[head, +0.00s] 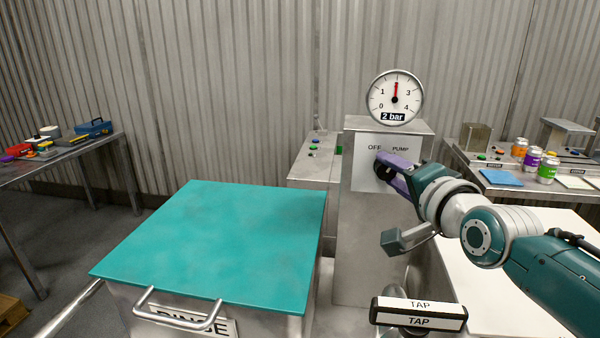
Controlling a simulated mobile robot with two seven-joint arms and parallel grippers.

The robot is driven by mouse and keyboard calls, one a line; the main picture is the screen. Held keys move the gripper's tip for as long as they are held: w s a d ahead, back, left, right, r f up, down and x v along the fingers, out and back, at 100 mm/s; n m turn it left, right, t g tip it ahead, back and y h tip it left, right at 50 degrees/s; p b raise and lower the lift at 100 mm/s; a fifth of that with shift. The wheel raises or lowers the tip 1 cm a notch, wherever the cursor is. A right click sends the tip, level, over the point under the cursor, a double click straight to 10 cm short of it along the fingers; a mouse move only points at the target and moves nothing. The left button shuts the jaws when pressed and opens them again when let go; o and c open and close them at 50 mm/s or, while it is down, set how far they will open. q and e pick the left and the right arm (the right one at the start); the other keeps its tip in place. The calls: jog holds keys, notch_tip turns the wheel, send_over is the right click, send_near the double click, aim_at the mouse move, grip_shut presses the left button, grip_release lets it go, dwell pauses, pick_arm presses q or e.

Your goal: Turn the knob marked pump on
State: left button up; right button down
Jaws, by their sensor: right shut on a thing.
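The dark pump knob (380,171) sits on the white label plate (366,177) on the front of a grey metal cabinet (365,240). The plate reads OFF at the left and PUMP at the right. My right gripper (387,168), with purple fingers, comes in from the right and is shut on the knob. The fingers hide much of the knob, so I cannot tell which mark it points to. A round gauge (395,108) above the cabinet has a red needle straight up at 2 and reads 2 bar. My left gripper is not in view.
A teal lid (220,245) with a metal handle covers a box at front left. A TAP sign (418,318) stands in front of the cabinet. Side tables hold cans (532,160) at right and tools (92,127) at left.

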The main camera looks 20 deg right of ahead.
jog(key=shift+m, duration=0.3)
dwell(0.4)
jog(key=shift+c, duration=2.1)
grip_release()
jog(key=shift+s+a, duration=0.15)
jog(key=shift+s, duration=0.4)
jog(key=f+v, duration=0.1)
jog(key=v, duration=0.7)
jog(key=shift+s+r+p, duration=0.3)
jog(key=shift+s+r, duration=0.1)
jog(key=shift+s, duration=0.05)
